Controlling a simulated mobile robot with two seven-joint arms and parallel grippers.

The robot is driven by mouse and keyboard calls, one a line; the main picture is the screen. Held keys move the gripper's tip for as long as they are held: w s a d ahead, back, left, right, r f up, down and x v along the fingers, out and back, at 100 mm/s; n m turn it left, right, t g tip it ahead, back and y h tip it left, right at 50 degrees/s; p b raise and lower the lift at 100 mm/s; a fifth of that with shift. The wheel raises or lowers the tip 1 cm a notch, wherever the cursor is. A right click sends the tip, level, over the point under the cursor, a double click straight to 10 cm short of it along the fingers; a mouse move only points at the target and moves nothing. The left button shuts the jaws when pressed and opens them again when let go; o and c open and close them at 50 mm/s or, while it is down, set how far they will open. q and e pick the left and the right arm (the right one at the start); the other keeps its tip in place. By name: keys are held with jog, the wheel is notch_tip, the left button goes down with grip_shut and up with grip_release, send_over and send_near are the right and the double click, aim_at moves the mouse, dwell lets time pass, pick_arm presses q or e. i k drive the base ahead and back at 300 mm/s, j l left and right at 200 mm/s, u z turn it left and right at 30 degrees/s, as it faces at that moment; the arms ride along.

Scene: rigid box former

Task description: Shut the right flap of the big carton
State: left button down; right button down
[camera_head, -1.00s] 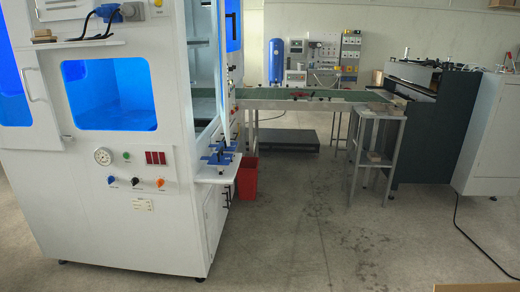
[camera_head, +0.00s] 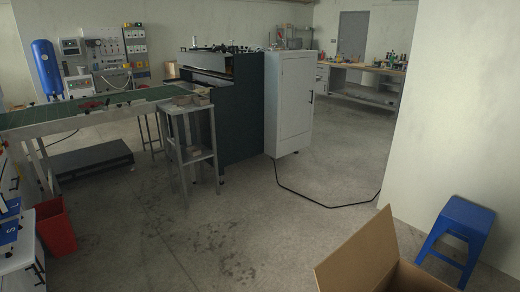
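A big brown carton (camera_head: 372,256) shows in the head view at the bottom right, cut off by the lower picture edge. One flap on its left side stands up and leans outward. Part of another edge shows to the right of it, low in the picture. The rest of the carton is out of view, and I cannot tell which flap is the right one. Neither of my grippers is in view.
A blue stool (camera_head: 458,232) stands right of the carton by a pale wall (camera_head: 455,110). A black cable (camera_head: 325,204) lies on the floor. A grey stand (camera_head: 190,150), white cabinet (camera_head: 290,105) and red bin (camera_head: 55,228) stand farther off. The middle floor is clear.

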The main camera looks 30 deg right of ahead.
aim_at(359, 265)
jog(key=i+j+z, duration=0.1)
jog(key=z, duration=0.3)
jog(key=i+j+z, duration=0.15)
jog(key=z, duration=0.25)
jog(key=i+j+z, duration=0.25)
jog(key=z, duration=0.15)
jog(key=i+j+z, duration=0.2)
jog(key=z, duration=0.25)
jog(key=i+j+z, duration=0.15)
jog(key=j+z, duration=0.2)
jog(key=z, duration=0.15)
jog(key=i+j+z, duration=0.1)
jog(key=j+z, duration=0.8)
jog(key=i+l, duration=0.05)
jog(key=l, duration=0.05)
